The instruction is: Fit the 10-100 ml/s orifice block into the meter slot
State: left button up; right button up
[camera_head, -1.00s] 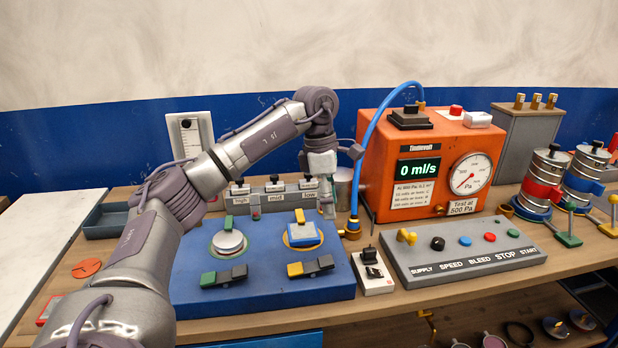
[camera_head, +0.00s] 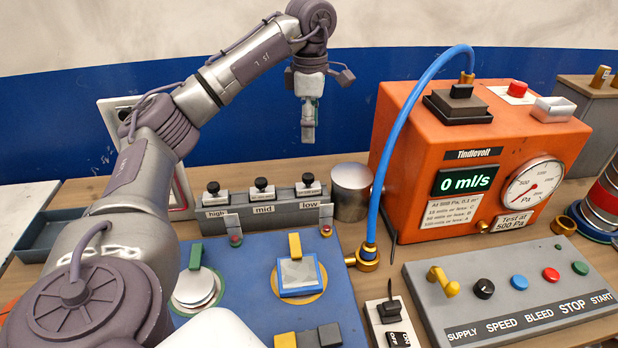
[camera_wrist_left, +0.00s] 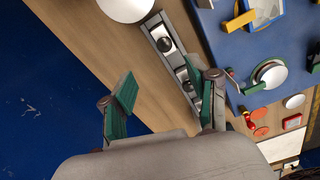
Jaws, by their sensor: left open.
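Three small blocks with black knobs stand in a grey rack (camera_head: 283,201) at the back, labelled high (camera_head: 213,196), mid (camera_head: 263,192) and low (camera_head: 309,187). I cannot read a 10-100 ml/s marking on any. The orange meter (camera_head: 405,150) reads 0 ml/s. On its top is a dark square seat (camera_head: 437,118) with a black knobbed piece (camera_head: 461,92); I cannot tell whether this is the slot. My left gripper (camera_head: 308,133) is empty, pointing down above the rack's low end. In the left wrist view its fingers (camera_wrist_left: 170,80) are apart, one partly covering the rack (camera_wrist_left: 157,28).
A metal cylinder (camera_head: 352,192) stands between rack and meter. A blue hose (camera_head: 399,140) arches from meter top to a brass fitting. The blue panel (camera_head: 247,262) with two round ports lies in front. A switch box (camera_head: 392,317) and grey control panel (camera_head: 500,270) are at right.

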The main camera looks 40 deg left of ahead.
pick_arm(q)
jog(key=b, duration=0.2)
send_over(309, 175)
jog(key=f, duration=0.5)
jog(key=shift+d+f, duration=0.2)
jog(key=shift+w+a+f+p, duration=0.1)
jog(key=shift+f+p, duration=0.2)
jog(key=shift+f, duration=0.3)
jog(key=shift+w+a+f+p, duration=0.1)
jog(key=shift+f+p, duration=0.2)
jog(key=shift+f, duration=0.3)
jog(key=shift+s+f, duration=0.1)
jog(key=shift+f, duration=0.1)
jog(key=f+p, duration=0.1)
jog(key=f, duration=0.3)
jog(key=shift+s+f+p, duration=0.15)
jog(key=shift+s+p, duration=0.05)
jog(key=shift+p, duration=0.2)
jog(key=shift+f, duration=0.2)
pick_arm(e)
jog(key=shift+s+d+r, duration=0.15)
jog(key=shift+s, duration=0.65)
pick_arm(q)
jog(key=shift+c, duration=1)
grip_shut()
pick_arm(e)
jog(key=shift+d, duration=0.3)
